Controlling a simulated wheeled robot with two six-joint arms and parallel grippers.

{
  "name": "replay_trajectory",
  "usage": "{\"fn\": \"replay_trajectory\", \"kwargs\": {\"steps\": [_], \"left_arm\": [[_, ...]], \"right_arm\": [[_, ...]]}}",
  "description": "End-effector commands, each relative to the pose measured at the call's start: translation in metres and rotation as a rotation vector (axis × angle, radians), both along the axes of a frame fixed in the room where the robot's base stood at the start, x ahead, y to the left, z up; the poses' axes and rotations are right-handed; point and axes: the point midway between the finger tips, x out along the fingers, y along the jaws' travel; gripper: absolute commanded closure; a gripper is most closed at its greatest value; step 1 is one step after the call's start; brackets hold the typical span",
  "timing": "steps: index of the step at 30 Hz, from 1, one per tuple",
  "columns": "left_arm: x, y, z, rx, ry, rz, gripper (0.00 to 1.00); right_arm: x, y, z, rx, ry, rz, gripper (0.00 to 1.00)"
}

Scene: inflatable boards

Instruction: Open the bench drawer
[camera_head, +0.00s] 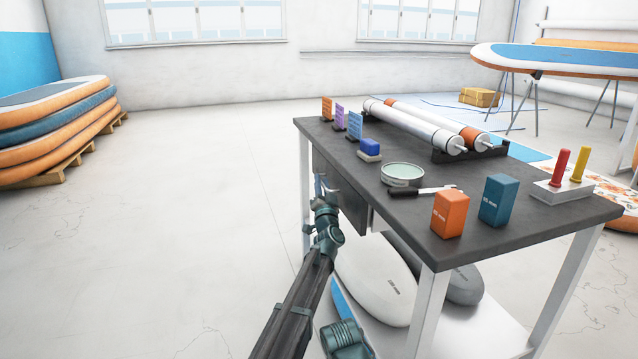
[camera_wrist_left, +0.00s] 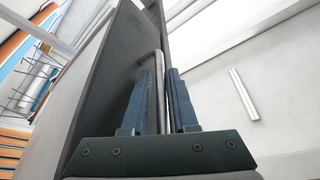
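The bench (camera_head: 470,222) has a dark top and white legs. Its grey drawer (camera_head: 354,208) hangs under the left side of the top; I cannot tell whether it stands slightly out. My left gripper (camera_head: 325,184) is at the drawer's front, on the bench's left side. In the left wrist view its two blue-grey fingers (camera_wrist_left: 161,88) are apart. A thin pale bar, the drawer handle (camera_wrist_left: 158,62), runs between them beside the dark drawer front (camera_wrist_left: 118,75). I see no clear grip on the bar.
On the bench top are an orange box (camera_head: 450,214), a blue box (camera_head: 498,200), a round tin (camera_head: 402,174), and white rolls (camera_head: 415,125). Boards (camera_head: 375,275) lie on the lower shelf. Stacked boards (camera_head: 55,125) stand far left. The floor left of the bench is clear.

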Motion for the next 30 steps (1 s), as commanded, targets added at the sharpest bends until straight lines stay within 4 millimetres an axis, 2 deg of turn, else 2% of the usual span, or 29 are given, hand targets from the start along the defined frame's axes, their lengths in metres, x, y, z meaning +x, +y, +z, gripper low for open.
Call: {"fn": "replay_trajectory", "kwargs": {"steps": [3, 8, 30], "left_arm": [[-0.0002, 0.0000, -0.0001, 0.000, 0.000, 0.000, 0.73], [-0.0002, 0.0000, -0.0001, -0.001, 0.000, 0.000, 1.00], [-0.0002, 0.0000, -0.0003, -0.001, 0.001, -0.001, 1.00]], "right_arm": [[0.0000, 0.0000, -0.0001, 0.000, 0.000, 0.000, 0.00], [0.0000, 0.0000, -0.0001, 0.000, 0.000, 0.000, 0.00], [0.0000, 0.0000, -0.0001, 0.000, 0.000, 0.000, 0.00]]}}
